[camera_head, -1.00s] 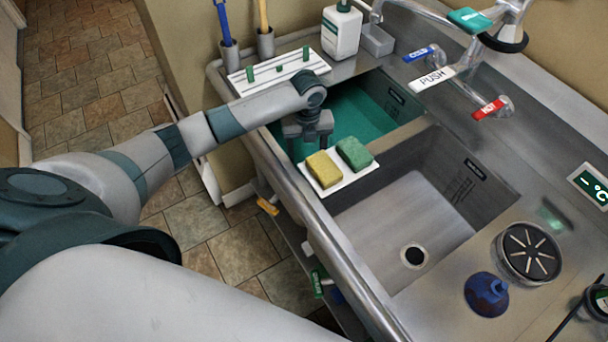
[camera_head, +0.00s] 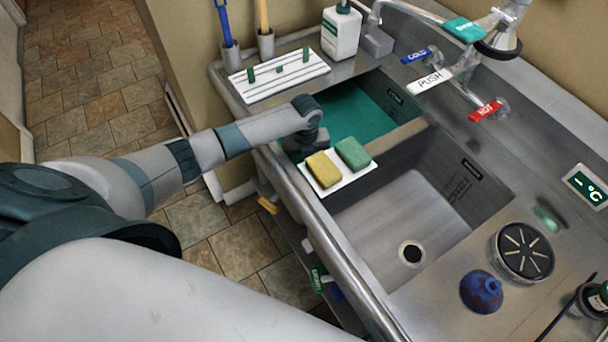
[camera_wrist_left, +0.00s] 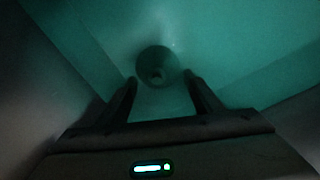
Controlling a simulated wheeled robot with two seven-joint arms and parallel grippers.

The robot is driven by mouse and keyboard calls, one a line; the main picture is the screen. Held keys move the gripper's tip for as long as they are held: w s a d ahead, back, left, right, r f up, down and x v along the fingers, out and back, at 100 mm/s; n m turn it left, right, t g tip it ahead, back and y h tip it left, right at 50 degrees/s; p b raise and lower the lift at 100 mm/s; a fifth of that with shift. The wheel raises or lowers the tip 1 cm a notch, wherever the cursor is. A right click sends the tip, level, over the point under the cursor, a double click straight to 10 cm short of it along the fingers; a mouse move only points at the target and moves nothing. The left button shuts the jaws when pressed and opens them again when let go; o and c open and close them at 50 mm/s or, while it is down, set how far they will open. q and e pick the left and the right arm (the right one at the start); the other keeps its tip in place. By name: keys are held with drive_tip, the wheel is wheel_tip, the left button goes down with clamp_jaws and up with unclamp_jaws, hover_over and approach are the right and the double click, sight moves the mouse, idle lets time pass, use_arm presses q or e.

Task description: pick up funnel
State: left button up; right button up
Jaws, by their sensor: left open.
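In the left wrist view, a round dark-green thing (camera_wrist_left: 157,66) with a darker centre, which looks like the funnel, lies in the green liquid. My left gripper (camera_wrist_left: 160,82) is open, with its two fingers apart just on the near side of it. No contact shows. In the head view, my left arm reaches down into the green-filled left basin (camera_head: 352,112), and its fingers and the round thing are hidden there. My right gripper is not in view.
A white caddy (camera_head: 347,180) with a yellow sponge (camera_head: 323,170) and a green sponge (camera_head: 353,153) sits close beside my left wrist. The right basin (camera_head: 395,215) is empty. A blue domed thing (camera_head: 482,293) stands on the counter. A white rack (camera_head: 280,76) lies behind.

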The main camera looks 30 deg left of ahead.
use_arm(q)
drive_tip(key=shift+s+a+f+p, duration=0.15)
drive_tip(key=shift+f+p, duration=0.3)
drive_tip(key=shift+f, duration=1.45)
drive_tip(key=c, duration=0.8)
drive_tip(key=shift+c, duration=0.6)
